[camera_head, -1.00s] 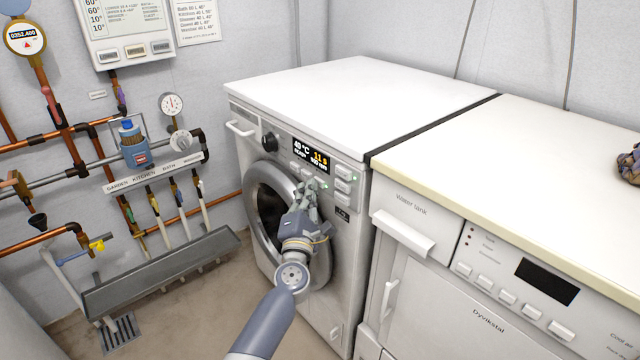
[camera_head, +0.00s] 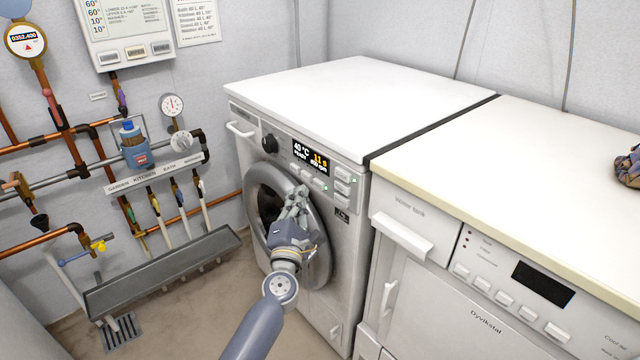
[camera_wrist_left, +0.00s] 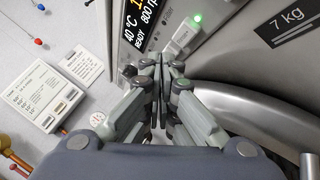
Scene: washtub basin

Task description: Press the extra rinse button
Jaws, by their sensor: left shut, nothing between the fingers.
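The white washing machine (camera_head: 350,85) stands in the middle of the head view. Its lit display (camera_head: 311,156) reads 40 °C and READY; part of it also shows in the left wrist view (camera_wrist_left: 146,30). My left gripper (camera_head: 298,192) is shut and empty in front of the door's upper rim, just below the button row. In the wrist view its fingertips (camera_wrist_left: 158,65) lie close to the panel's lower edge.
The round door (camera_head: 318,265) is behind my left gripper. A dryer (camera_head: 450,260) stands close on the right. Pipes, valves and a grey trough (camera_head: 165,275) line the left wall. The machine tops are largely clear.

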